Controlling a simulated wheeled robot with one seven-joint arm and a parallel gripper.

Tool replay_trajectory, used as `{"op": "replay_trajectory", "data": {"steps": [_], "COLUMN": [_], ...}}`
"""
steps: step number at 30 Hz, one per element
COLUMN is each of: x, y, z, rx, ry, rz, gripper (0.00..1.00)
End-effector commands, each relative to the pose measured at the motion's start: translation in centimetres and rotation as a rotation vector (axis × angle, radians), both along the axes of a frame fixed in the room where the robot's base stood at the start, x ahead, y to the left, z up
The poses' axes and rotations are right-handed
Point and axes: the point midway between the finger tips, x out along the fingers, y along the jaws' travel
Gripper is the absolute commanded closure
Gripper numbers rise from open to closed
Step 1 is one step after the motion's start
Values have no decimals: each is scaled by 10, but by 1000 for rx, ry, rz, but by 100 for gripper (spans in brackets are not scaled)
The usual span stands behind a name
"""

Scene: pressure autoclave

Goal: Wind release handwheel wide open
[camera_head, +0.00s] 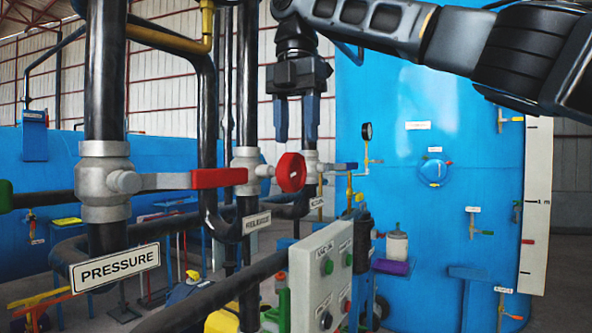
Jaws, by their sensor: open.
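The release handwheel is a small red wheel (291,172) on a grey valve body (246,168), on the black vertical pipe above the RELEASE sign (256,222). Its face is turned partly toward the right. My gripper (296,138) hangs from above with its two blue fingers pointing down. The fingers are apart and nothing shows between them. In the picture the fingertips are just above the wheel's top edge. I cannot tell how far they are from it in depth. How far the valve is open cannot be seen.
A red lever (219,177) on the PRESSURE valve (104,182) reaches toward the handwheel from the left. A blue-handled valve (346,166) is close on the right. A grey button panel (322,275) stands below. The large blue tank (455,70) is behind.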

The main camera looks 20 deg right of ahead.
Motion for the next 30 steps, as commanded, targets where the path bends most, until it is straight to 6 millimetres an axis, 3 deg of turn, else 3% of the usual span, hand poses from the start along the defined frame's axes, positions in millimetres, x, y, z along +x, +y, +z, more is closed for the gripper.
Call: {"op": "replay_trajectory", "data": {"steps": [5, 21, 30], "x": [0, 0, 0], "y": [3, 2, 2], "z": [-6, -72, -77], "rx": [9, 9, 8], "ry": [4, 4, 2], "rz": [8, 7, 6], "gripper": [49, 49, 49]}}
